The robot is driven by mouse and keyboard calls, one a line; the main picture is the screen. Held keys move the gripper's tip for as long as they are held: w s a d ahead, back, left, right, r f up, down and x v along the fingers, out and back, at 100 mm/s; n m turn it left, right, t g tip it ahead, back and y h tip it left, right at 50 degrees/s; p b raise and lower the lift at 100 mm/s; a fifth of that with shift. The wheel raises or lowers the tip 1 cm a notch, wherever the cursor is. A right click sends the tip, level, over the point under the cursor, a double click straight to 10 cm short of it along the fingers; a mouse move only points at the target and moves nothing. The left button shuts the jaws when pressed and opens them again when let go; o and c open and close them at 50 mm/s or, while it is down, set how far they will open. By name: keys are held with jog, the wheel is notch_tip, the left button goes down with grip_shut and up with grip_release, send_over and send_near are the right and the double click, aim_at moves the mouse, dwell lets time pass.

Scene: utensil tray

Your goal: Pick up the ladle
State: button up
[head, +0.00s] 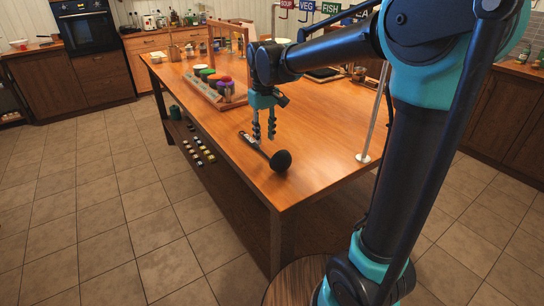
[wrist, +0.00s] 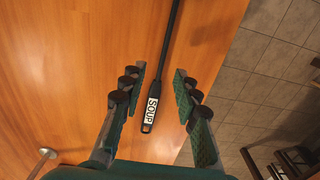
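The black ladle (head: 281,160) lies on the wooden table near its left edge, with its round bowl toward the front corner. In the wrist view its handle (wrist: 154,107) carries a white "SOUP" label and has a hanging hole at the end. The bowl is outside the wrist view. My gripper (head: 264,138) points down over the handle. In the wrist view my gripper (wrist: 158,73) is open and empty, with the handle showing between its fingers. I cannot tell the exact height left above the handle.
A wooden rack with coloured containers (head: 208,75) stands behind my gripper. A metal post (head: 376,120) rises from the table's right side. Signs reading SOUP, VEG and FISH (head: 307,5) hang at the back. The table (head: 320,130) is clear between the ladle and post.

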aim_at(263, 152)
jog(key=shift+a+f, duration=0.15)
jog(key=shift+f, duration=1.2)
jog(key=shift+a+f, duration=0.15)
jog(key=shift+f, duration=1.15)
jog(key=shift+c, duration=0.5)
grip_shut()
